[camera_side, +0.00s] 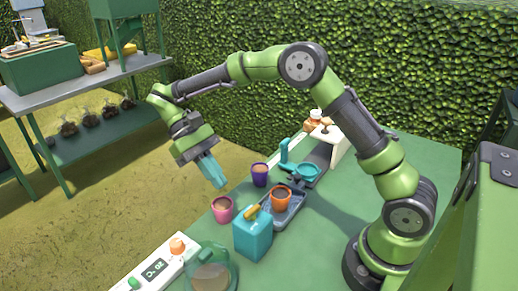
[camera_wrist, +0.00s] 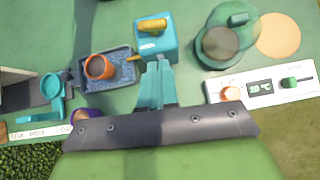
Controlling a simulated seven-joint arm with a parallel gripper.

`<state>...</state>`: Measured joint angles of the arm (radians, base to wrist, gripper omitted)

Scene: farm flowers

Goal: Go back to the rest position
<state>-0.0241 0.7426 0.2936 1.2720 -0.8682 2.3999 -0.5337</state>
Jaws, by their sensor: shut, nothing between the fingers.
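My gripper (camera_side: 218,184) hangs in the air at the left of the green table (camera_side: 335,232), pointing down and slightly right. Its teal fingers are together with nothing between them. In the wrist view the fingers (camera_wrist: 158,68) also show shut, over the table. The pink pot (camera_side: 222,209) stands below and near the fingertips in the side view. The purple pot (camera_side: 260,175) stands to its right, partly hidden by my gripper in the wrist view. The pink pot does not show there.
An orange pot (camera_side: 281,198) stands in a blue-grey tray (camera_side: 295,214). A teal box (camera_side: 253,240) with a yellow top is in front. A green dome (camera_wrist: 217,42) and a white display panel (camera_wrist: 262,88) stand nearby. A teal stand with a cup (camera_side: 305,171) is behind.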

